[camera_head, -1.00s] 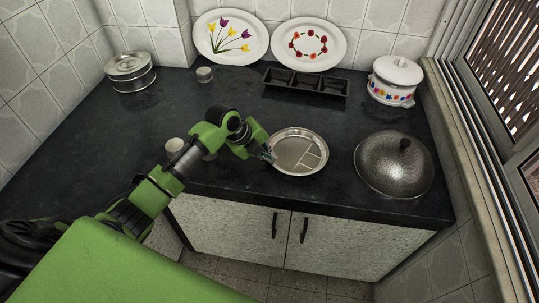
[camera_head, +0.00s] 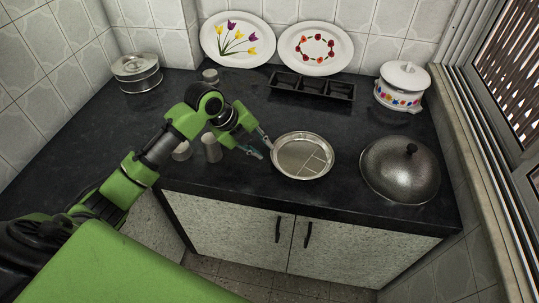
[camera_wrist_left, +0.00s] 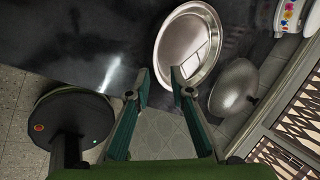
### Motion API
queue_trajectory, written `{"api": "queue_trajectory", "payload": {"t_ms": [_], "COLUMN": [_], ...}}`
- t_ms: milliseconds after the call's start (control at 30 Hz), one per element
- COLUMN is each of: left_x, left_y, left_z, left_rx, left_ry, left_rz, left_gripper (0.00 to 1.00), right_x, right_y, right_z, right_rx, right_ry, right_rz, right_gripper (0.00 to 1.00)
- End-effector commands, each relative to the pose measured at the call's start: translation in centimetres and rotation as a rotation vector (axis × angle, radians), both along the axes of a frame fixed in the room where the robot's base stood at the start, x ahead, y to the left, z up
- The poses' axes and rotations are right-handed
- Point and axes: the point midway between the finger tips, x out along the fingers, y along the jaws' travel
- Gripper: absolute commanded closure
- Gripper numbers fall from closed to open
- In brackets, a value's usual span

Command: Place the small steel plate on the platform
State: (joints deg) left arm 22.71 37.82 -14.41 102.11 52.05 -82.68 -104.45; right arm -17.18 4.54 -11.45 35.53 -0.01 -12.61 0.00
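The round steel plate (camera_head: 303,157), with raised dividers, lies flat on the black countertop near its front edge. It also shows in the left wrist view (camera_wrist_left: 190,45). My left gripper (camera_head: 261,146) is just left of the plate's rim, with its fingers spread and nothing between them. In the left wrist view the gripper (camera_wrist_left: 159,87) is open, and one fingertip overlaps the plate's lower edge in the picture; I cannot tell whether it touches. No separate platform stands out apart from the dark countertop (camera_head: 110,120). My right gripper is not in view.
A domed steel lid (camera_head: 400,170) stands right of the plate. Behind are a black divided tray (camera_head: 312,87), a white flowered pot (camera_head: 401,87) and two decorated plates. Small steel tumblers (camera_head: 212,147) stand near my left arm. A round steel container (camera_head: 137,73) is far left.

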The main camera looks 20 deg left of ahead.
Motion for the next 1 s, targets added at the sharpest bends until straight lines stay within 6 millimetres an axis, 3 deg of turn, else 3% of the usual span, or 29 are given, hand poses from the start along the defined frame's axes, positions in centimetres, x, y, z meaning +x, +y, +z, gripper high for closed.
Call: {"api": "queue_trajectory", "payload": {"t_ms": [233,767,867,1000], "left_x": [-1.1,-1.3,-1.7,-4.3], "left_y": [0.8,0.9,0.4,-1.6], "left_z": [2.4,2.6,1.9,-1.3], "left_rx": [0.0,-0.001,-0.009,-0.056], "left_ry": [0.0,0.001,0.014,0.085], "left_rz": [0.0,0.0,0.019,0.147], "left_gripper": [0.79,0.79,0.79,0.79], "right_x": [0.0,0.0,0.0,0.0], "right_y": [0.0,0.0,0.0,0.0], "right_z": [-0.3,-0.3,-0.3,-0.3], "right_rx": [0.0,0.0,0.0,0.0], "right_ry": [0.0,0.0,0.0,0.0], "right_rz": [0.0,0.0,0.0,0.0], "right_gripper": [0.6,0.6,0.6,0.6]}}
